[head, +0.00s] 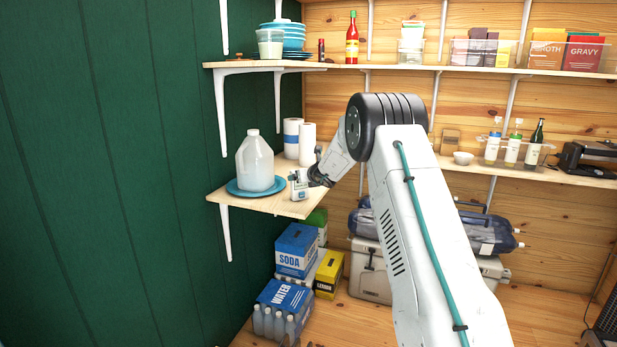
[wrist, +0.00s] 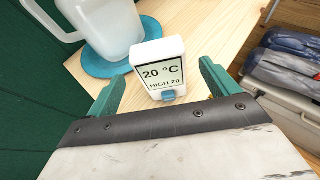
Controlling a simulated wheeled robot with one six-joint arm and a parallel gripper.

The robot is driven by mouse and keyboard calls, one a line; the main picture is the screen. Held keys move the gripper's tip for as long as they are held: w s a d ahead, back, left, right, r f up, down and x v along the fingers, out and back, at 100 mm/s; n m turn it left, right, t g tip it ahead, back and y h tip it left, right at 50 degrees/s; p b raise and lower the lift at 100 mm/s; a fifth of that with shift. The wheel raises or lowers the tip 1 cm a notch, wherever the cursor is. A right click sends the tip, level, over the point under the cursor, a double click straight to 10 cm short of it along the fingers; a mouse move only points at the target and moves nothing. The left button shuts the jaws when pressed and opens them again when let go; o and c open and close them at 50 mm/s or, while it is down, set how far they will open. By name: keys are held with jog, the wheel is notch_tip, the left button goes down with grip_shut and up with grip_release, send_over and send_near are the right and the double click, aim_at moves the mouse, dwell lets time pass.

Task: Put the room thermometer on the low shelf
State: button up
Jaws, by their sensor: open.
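The room thermometer (wrist: 161,72) is a small white block with a screen reading 20 °C and a blue button. It appears to stand upright on the low shelf (wrist: 205,38), a light wooden board, and also shows in the head view (head: 299,187) near the shelf's right end. My gripper (wrist: 163,70) is open, its teal fingers on either side of the thermometer with a visible gap to the right finger. In the head view my gripper (head: 309,178) is at the thermometer, its fingers partly hidden. Exact contact below the thermometer is hard to tell.
A milky jug (head: 255,162) stands on a blue plate (head: 238,190) left of the thermometer. Paper rolls (head: 307,143) stand behind. Soda boxes (head: 296,250) and a cooler (head: 370,272) are below. An upper shelf (head: 265,64) holds dishes. Some bare board lies right of the thermometer.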

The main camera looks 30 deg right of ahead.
jog(key=s+a+r+n+y, duration=0.3)
jog(key=s+a+r+n, duration=0.35)
jog(key=a, duration=0.25)
jog(key=s+a+r+n+y, duration=0.3)
jog(key=s+a+r+n, duration=0.25)
jog(key=a+r, duration=0.3)
jog(key=s+a+r+n+g+y, duration=0.35)
jog(key=s+a+n, duration=0.8)
jog(key=s, duration=0.55)
jog(key=s+a+f+n+g+h, duration=0.1)
jog(key=s+a+f+n+g, duration=0.2)
jog(key=s, duration=0.6)
jog(key=s+a+f+n+g+h, duration=0.1)
jog(key=s+a+n+g, duration=0.25)
jog(key=s, duration=0.55)
jog(key=s+d+f+n+g+h, duration=0.1)
jog(key=s+d+f+n+h, duration=0.2)
jog(key=s, duration=0.6)
jog(key=s+d+f+n+g+h, duration=0.1)
jog(key=s+d+f+n+h, duration=0.2)
jog(key=s, duration=0.6)
jog(key=shift+s+d+f+n, duration=0.15)
jog(key=shift+d+n, duration=0.35)
jog(key=shift+n, duration=0.2)
